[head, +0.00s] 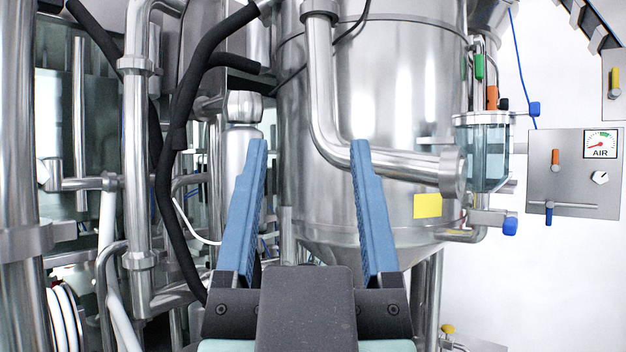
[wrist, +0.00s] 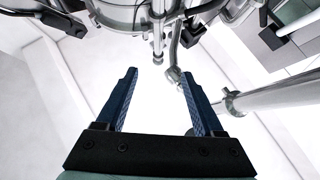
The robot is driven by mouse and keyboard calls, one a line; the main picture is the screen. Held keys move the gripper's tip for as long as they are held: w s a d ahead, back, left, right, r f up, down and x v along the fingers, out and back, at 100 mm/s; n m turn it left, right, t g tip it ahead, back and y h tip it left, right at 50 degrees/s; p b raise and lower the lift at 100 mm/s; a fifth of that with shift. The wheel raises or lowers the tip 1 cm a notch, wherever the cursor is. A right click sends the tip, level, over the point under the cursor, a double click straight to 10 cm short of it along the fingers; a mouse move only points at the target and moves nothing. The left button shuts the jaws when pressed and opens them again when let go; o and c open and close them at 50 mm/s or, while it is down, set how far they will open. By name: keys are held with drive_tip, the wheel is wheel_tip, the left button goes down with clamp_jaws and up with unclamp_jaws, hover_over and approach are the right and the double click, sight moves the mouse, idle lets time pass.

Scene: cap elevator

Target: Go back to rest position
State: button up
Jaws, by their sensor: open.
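My gripper (head: 308,150) is in the middle of the head view, with its two long blue fingers pointing up and spread wide apart. Nothing is between the fingers. In the picture the fingers overlap the large steel tank (head: 390,110) behind them; how far apart they are in depth I cannot tell. In the wrist view my gripper (wrist: 156,85) is also open and empty, with pale wall or floor behind it.
Steel pipes and black hoses (head: 185,110) crowd the left side. A bent pipe (head: 400,164) crosses behind the right finger. A glass jar (head: 487,155) and an AIR gauge panel (head: 575,172) are at the right. White wall (head: 550,270) below the panel is clear.

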drive_tip(key=shift+s+d+r+t, duration=0.15)
drive_tip(key=shift+s+r+t, duration=0.15)
drive_tip(key=shift+s+r, duration=0.4)
drive_tip(key=shift+f, duration=0.15)
wheel_tip(320, 180, down, 3)
drive_tip(key=b, duration=0.3)
drive_tip(key=shift+w+f, duration=0.1)
drive_tip(key=shift+f, duration=0.05)
drive_tip(key=shift+f, duration=0.1)
